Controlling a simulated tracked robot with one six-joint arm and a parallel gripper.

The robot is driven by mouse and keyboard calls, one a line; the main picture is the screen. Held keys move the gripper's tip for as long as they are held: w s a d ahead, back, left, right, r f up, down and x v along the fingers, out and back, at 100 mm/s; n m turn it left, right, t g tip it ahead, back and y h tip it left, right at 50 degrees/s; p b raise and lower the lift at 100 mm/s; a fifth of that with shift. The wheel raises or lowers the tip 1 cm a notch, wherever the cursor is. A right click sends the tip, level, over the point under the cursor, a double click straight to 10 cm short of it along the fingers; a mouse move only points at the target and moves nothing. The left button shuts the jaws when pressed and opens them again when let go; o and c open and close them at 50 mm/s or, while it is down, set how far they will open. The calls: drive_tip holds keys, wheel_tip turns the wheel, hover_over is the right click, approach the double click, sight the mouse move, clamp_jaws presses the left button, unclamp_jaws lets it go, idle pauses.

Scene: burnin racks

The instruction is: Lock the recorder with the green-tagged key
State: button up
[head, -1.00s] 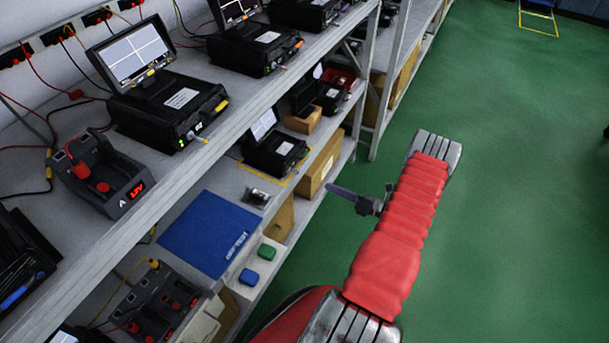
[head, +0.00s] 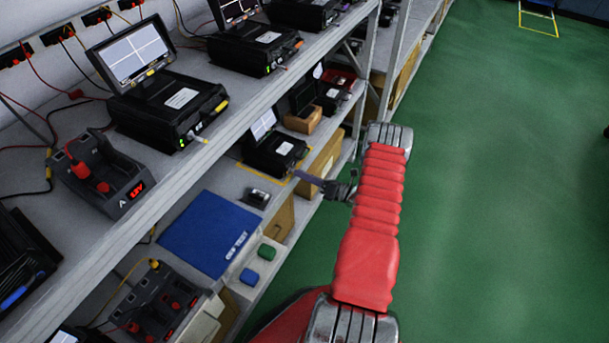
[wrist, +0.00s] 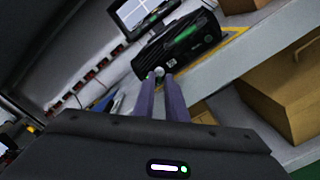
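The recorder (head: 275,152) is a black box with a raised, lit screen. It stands on the lower shelf inside a yellow outline. In the wrist view the recorder (wrist: 178,48) lies just past my fingertips and has a green strip (wrist: 187,32) on it. A small pale round piece (wrist: 159,72) shows at its near face, between the tips; I cannot tell whether it is the key. My gripper (head: 300,176) is close to the recorder's front, with its purple fingers (wrist: 160,80) apart and nothing seen held between them. Contact cannot be made out.
A blue mat (head: 208,235), a green block (head: 266,251) and a blue block (head: 249,276) are nearer on the lower shelf. A cardboard box (head: 322,165) sits below the recorder's shelf. The upper shelf (head: 205,150) overhangs to the left.

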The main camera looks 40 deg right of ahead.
clamp_jaws()
drive_tip(key=shift+d, duration=0.1)
drive_tip(key=shift+n, duration=0.5)
drive_tip(key=n, duration=1.6)
drive_tip(key=shift+s+f+n, duration=0.1)
drive_tip(key=shift+f+n, duration=0.05)
drive_tip(key=shift+n, duration=0.25)
idle(0.5)
